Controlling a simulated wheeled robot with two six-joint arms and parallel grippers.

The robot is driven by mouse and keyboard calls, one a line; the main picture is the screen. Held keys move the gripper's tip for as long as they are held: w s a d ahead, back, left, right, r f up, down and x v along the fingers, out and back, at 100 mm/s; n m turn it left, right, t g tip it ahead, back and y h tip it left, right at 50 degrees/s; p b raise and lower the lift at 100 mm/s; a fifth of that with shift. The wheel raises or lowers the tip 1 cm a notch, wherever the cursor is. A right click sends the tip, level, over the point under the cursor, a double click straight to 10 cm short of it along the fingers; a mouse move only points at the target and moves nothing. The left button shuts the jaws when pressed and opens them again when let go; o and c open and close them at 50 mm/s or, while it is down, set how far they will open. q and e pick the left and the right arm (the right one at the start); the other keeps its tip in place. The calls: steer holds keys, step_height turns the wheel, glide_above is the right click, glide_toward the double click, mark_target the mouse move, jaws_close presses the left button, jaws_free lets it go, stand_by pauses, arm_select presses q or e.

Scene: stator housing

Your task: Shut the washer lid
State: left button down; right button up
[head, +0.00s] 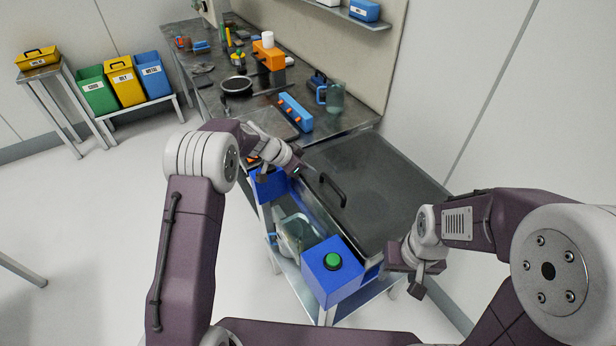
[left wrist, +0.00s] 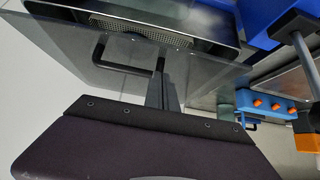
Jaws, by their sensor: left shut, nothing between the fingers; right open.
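The washer lid (head: 385,185) is a large grey, see-through panel with a black bar handle (head: 332,190) near its left edge. In the left wrist view the handle (left wrist: 122,70) hangs on the glassy lid (left wrist: 70,48), and a mesh basket (left wrist: 140,30) shows inside the tank beyond it. The lid looks tilted up from the tank; how far is hard to tell. My left gripper (head: 296,172) is shut and empty, just left of the handle; its fingers (left wrist: 162,75) point at the lid beside the handle. My right gripper (head: 418,291) is open near the washer's right front corner.
A blue box with a green button (head: 333,262) stands at the washer's front corner. A workbench behind holds a blue block with orange knobs (head: 295,112), a clear jug (head: 335,97) and an orange block (head: 269,57).

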arm_select(q)
step_height(320, 180, down, 4)
steer(key=shift+a+f, duration=0.1)
steer(key=shift+f, duration=0.05)
stand_by(0.3)
